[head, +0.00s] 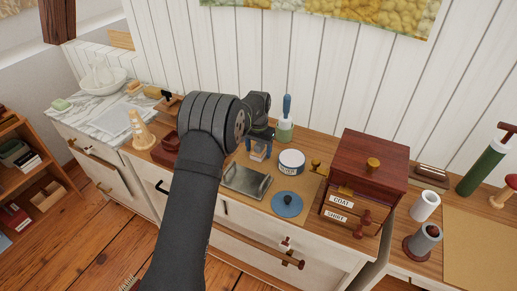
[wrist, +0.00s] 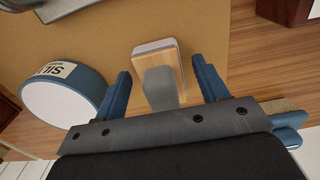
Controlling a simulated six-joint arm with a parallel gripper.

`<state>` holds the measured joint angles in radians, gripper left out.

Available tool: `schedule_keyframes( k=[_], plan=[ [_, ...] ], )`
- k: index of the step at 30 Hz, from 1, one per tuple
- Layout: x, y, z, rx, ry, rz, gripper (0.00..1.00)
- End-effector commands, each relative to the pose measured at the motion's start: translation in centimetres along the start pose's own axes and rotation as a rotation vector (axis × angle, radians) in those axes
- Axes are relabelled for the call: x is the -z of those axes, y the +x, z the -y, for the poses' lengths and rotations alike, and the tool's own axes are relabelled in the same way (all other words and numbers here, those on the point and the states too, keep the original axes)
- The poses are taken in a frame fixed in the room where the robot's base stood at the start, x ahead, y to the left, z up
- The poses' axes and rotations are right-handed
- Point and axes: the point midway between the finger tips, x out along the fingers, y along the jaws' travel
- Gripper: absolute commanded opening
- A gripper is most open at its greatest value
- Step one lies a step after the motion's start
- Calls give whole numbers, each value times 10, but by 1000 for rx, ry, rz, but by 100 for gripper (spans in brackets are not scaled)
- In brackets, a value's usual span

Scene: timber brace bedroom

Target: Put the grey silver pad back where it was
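A small block with a wooden top, a pale grey edge and a grey upright piece, apparently the grey silver pad (wrist: 161,84), lies on the tan mat (wrist: 100,35) in the wrist view. My gripper (wrist: 162,70) is open, with one blue finger on each side of the pad's grey piece. A gap shows on both sides, so neither finger appears to touch it. In the head view, the pad (head: 258,155) shows small below my gripper (head: 259,143), partly hidden by the fingers.
A white jar with a blue band (head: 291,162) stands right of the pad. A silver tray (head: 246,181) and a blue knobbed disc (head: 287,204) lie in front. A dark red cabinet (head: 372,165) stands further right. A blue-handled bottle (head: 286,125) stands behind.

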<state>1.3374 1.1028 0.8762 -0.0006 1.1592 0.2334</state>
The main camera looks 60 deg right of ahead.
Motion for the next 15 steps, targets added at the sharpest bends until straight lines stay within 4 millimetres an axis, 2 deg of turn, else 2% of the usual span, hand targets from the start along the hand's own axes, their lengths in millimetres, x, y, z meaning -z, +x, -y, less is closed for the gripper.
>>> schedule_keyframes(
  k=[5, 8, 15],
  plan=[
    [0, -2, 0, 0, 0, 0, 67],
    [0, -10, 0, 0, 0, -1, 67],
    [1, -57, 0, 1, 0, -4, 67]
  ],
)
